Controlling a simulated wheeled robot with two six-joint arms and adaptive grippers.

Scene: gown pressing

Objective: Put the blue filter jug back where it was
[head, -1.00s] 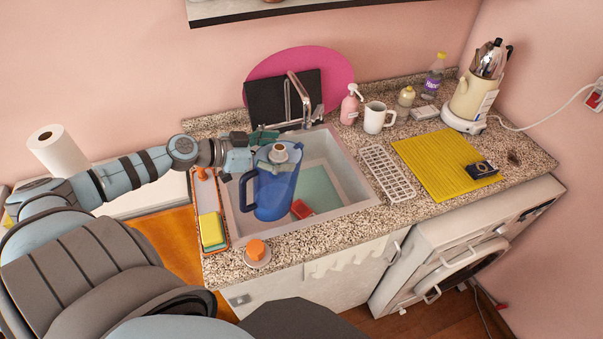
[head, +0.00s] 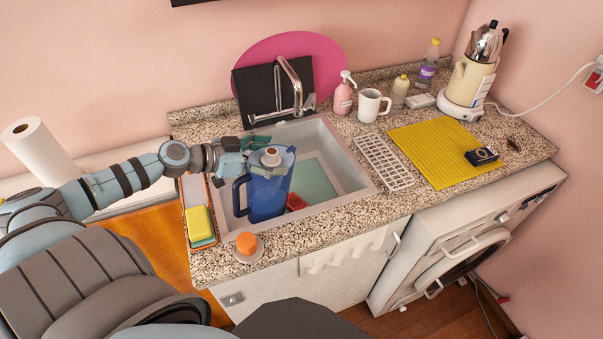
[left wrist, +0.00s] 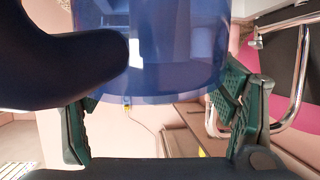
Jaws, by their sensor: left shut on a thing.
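The blue filter jug (head: 268,194) has a see-through blue body, a dark blue handle on its left and a pale lid with a round knob. In the head view it stands out over the left part of the sink (head: 345,176), roughly upright. Whether its base touches the sink cannot be told. My left gripper (head: 256,143) is shut on the jug near its top, from behind. In the left wrist view the jug (left wrist: 165,50) fills the top middle, between the green finger pads. My right gripper is not in view.
The tap (head: 292,90) rises at the back. A sponge tray (head: 195,192) and an orange-topped item (head: 246,243) sit near the left rim. A white rack (head: 385,162) and yellow mat (head: 440,150) lie right.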

